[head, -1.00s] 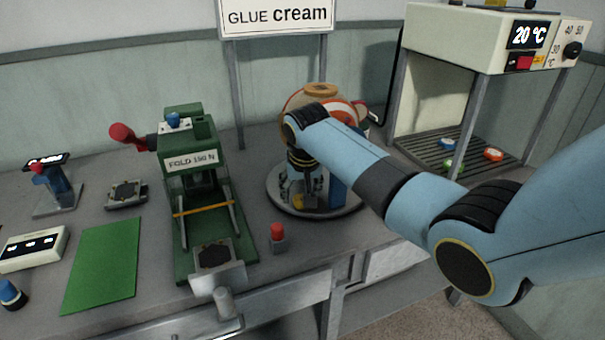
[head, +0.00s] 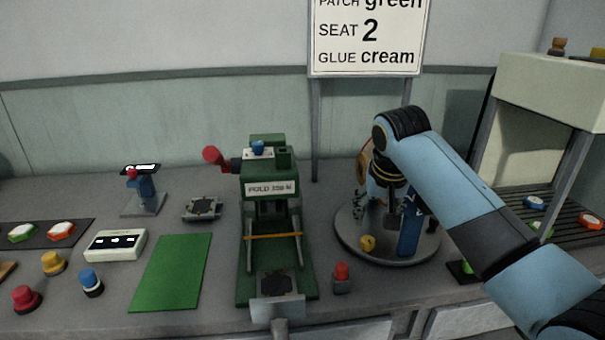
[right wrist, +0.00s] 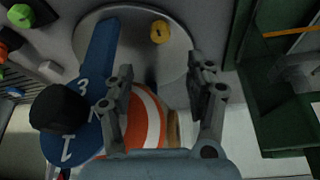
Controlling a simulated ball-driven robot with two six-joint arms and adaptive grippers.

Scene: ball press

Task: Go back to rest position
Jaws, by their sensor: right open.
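My right gripper (head: 388,215) hangs over the round grey turntable (head: 345,235) at the right of the bench, partly hidden by its own arm. In the right wrist view its two fingers (right wrist: 160,95) are spread apart with nothing between them. Below them in that view are an orange and white round object (right wrist: 150,112), a blue numbered plate (right wrist: 92,75) and a small yellow piece (right wrist: 160,32) on the turntable. My left gripper is not in view.
A green press (head: 265,200) stands left of the turntable, with a red button (head: 341,275) between them. A green mat (head: 172,272), a white control box (head: 115,245) and several knobs lie further left. A cream oven (head: 550,95) stands at the right. A sign (head: 366,40) stands behind.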

